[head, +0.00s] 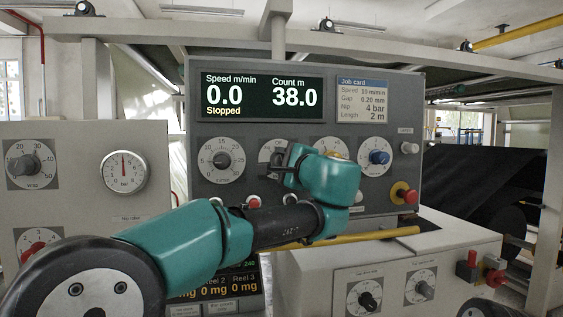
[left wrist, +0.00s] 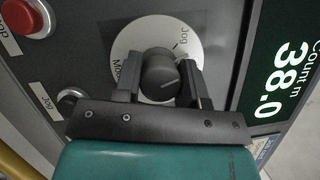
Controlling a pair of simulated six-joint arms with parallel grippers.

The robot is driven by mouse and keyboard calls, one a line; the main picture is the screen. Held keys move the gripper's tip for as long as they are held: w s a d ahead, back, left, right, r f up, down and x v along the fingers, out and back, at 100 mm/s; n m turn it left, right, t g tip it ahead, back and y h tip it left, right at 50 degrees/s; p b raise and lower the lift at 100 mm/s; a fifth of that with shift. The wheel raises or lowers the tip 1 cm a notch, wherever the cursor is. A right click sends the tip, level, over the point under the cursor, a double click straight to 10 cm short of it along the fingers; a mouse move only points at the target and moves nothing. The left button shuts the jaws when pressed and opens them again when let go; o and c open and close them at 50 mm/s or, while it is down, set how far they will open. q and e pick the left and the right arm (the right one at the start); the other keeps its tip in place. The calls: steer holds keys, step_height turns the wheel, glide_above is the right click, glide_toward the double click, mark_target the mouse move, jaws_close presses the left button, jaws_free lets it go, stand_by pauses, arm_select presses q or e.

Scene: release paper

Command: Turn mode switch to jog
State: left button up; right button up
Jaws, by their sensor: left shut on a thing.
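The mode switch is a black knob (left wrist: 160,74) on a round white dial (left wrist: 133,37) in the left wrist view. The word "Jog" shows on the dial's upper right, and another label is partly hidden at its left. A pale mark shows on the knob, but which label it points to is unclear. My left gripper (left wrist: 158,88) is shut on the knob, one finger on each side. In the head view my left gripper (head: 283,170) is at the panel, covering most of the dial. My right gripper is not in view.
The grey panel has a display (head: 260,97) reading 0.0, 38.0 and Stopped. A red button (left wrist: 27,17) is near the dial.

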arm_select(q)
steer(key=n, duration=0.2)
steer(key=n+g+h, duration=0.1)
steer(key=n, duration=0.2)
steer(key=shift+g, duration=0.3)
stand_by(0.4)
steer(key=o, duration=0.9)
steer(key=shift+s, duration=0.1)
steer(key=v, duration=1.7)
steer(key=shift+s+d+r, duration=0.1)
steer(key=shift+r, duration=0.15)
